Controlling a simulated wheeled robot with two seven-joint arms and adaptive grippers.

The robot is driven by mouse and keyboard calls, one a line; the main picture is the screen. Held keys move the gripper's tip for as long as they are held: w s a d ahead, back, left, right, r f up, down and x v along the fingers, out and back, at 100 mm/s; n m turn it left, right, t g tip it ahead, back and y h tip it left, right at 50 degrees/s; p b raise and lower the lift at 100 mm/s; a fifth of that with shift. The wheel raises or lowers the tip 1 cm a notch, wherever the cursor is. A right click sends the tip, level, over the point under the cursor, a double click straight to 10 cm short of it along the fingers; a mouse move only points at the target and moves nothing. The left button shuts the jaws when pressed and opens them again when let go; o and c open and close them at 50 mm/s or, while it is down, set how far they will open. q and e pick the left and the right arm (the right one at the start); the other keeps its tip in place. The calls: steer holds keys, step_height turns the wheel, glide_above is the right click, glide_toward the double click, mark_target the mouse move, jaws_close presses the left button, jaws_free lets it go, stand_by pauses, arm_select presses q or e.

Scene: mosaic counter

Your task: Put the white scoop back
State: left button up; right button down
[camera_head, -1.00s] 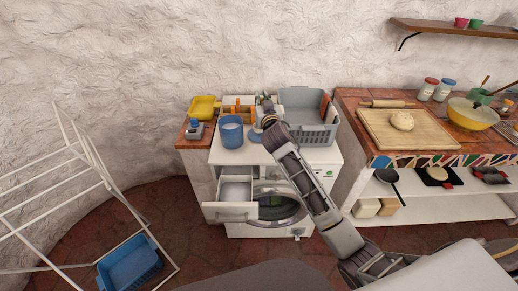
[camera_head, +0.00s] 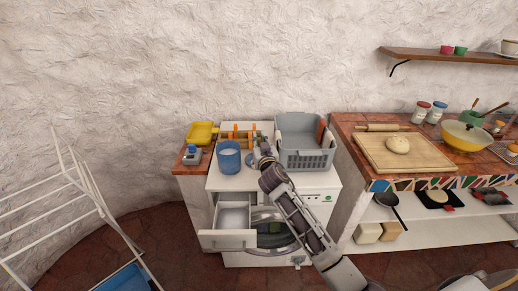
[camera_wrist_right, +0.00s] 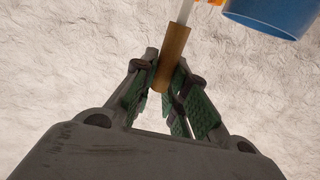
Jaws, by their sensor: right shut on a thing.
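The right gripper (camera_wrist_right: 172,88) is shut on a brown wooden-looking handle with a white shaft. I take this to be the white scoop (camera_wrist_right: 173,58); its bowl end is out of the wrist frame. In the head view my right gripper (camera_head: 263,150) is above the white washing machine top, between the blue tub and the grey basket. The scoop is too small and hidden to make out there. The blue tub (camera_head: 229,158) stands upright on the machine, with pale content; its edge shows in the wrist view (camera_wrist_right: 268,14). My left gripper is out of view.
The washing machine (camera_head: 275,184) has its detergent drawer (camera_head: 228,240) pulled out. A grey basket (camera_head: 305,158) stands right of my gripper. Orange pegs (camera_head: 236,132) stand behind the tub. A yellow dustpan-like item (camera_head: 202,132) lies left. A white drying rack (camera_head: 75,190) stands at far left.

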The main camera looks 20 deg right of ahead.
steer(key=shift+f, duration=0.1)
steer(key=shift+f, duration=1.75)
steer(key=shift+f+b, duration=0.15)
steer(key=shift+b, duration=0.15)
steer(key=c, duration=1.4)
jaws_free()
steer(key=shift+c, duration=0.2)
